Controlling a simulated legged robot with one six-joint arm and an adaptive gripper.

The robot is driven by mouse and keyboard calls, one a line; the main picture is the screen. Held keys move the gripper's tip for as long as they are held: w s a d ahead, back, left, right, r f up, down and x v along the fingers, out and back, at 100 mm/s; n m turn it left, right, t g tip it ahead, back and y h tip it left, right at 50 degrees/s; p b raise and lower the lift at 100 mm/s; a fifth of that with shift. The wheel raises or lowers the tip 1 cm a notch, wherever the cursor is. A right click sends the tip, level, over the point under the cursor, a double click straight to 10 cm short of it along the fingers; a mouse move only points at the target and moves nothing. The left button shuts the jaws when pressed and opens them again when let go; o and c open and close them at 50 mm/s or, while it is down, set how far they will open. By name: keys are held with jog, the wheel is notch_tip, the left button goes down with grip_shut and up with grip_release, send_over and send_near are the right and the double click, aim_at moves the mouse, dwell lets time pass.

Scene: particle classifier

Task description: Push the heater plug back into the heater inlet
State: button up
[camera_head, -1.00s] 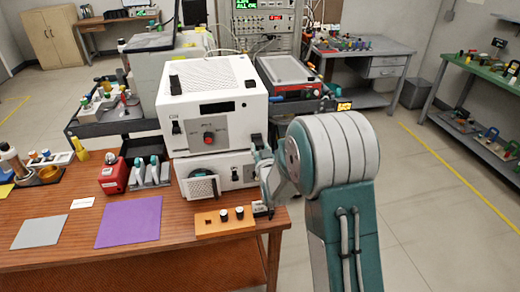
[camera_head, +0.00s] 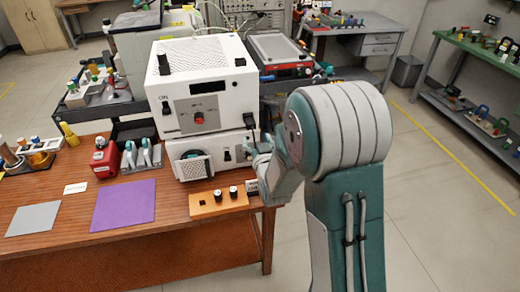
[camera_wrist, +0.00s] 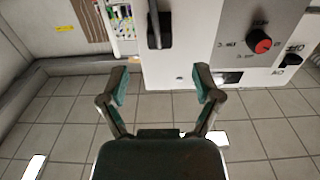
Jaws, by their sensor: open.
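The heater is the upper white box (camera_head: 215,85) with a red knob on its front; it shows upside down in the wrist view (camera_wrist: 215,105). A black plug (camera_head: 249,121) is at the right end of its front panel with a dark cable hanging below. The wrist view shows a black plug body (camera_wrist: 158,28) against the white panel, in line with the gap between my fingers. Its depth in the inlet cannot be told, and the inlet is hidden. My gripper (camera_wrist: 160,80) is open and empty, apart from the plug. In the head view my arm partly hides it.
A second white unit (camera_head: 205,157) sits under the heater. An orange block with black knobs (camera_head: 218,203) stands in front at the table's (camera_head: 160,263) right end. Floor right of the table is clear.

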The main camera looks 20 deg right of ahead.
jog(key=s, duration=0.5)
jog(key=shift+s, duration=0.15)
jog(key=s+r+g, duration=0.5)
jog(key=s+g, duration=0.1)
jog(key=s, duration=0.7)
jog(key=s+r+g, duration=0.5)
jog(key=s+g, duration=0.1)
jog(key=s, duration=0.8)
jog(key=shift+s+r, duration=0.2)
jog(key=shift+s, duration=0.1)
dwell(1.2)
